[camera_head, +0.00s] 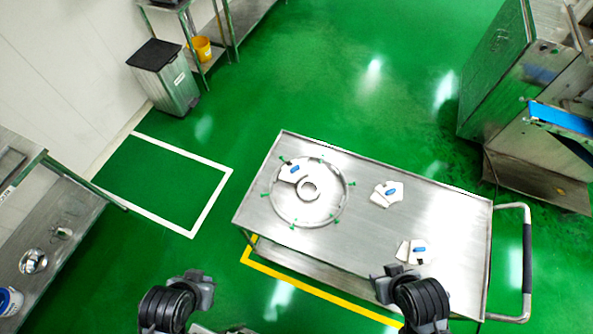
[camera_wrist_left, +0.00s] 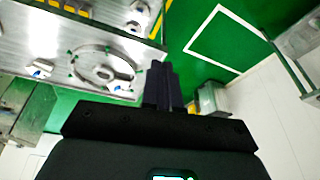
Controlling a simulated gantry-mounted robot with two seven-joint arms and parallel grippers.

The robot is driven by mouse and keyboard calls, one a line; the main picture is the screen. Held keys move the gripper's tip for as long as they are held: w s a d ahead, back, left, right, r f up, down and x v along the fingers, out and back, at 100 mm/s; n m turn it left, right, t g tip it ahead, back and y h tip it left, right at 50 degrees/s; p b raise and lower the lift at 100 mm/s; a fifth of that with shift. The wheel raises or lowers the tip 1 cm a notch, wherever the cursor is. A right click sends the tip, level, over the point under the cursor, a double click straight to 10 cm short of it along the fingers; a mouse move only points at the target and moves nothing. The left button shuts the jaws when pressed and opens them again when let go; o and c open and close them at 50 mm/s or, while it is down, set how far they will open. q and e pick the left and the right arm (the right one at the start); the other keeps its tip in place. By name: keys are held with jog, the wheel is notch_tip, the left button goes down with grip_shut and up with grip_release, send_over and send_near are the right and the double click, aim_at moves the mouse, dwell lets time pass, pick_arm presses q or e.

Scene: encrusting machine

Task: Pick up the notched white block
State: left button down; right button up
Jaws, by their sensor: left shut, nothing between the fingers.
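Three groups of white pieces with blue parts lie on the steel cart (camera_head: 340,235). One white piece (camera_head: 290,172) is on a round plate (camera_head: 325,215) with green clips. A second white group (camera_head: 388,193) lies right of the plate. A third white group (camera_head: 411,250) lies nearer the cart's front right. Which holds the notched block is too small to tell. My left gripper (camera_head: 192,278) is off the cart's front left, apart from all pieces; its fingers (camera_wrist_left: 163,85) are shut and empty. My right gripper (camera_head: 393,271) is near the third group; its fingers are unclear.
The cart has a handle (camera_head: 525,260) at its right end. A bench with a metal bowl (camera_head: 33,261) stands at the left. A pedal bin (camera_head: 165,78) and a machine (camera_head: 500,60) stand farther off. The cart's front left is bare.

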dwell(0.4)
pick_arm(q)
jog(key=c, duration=1)
grip_release()
jog(key=shift+d, duration=0.15)
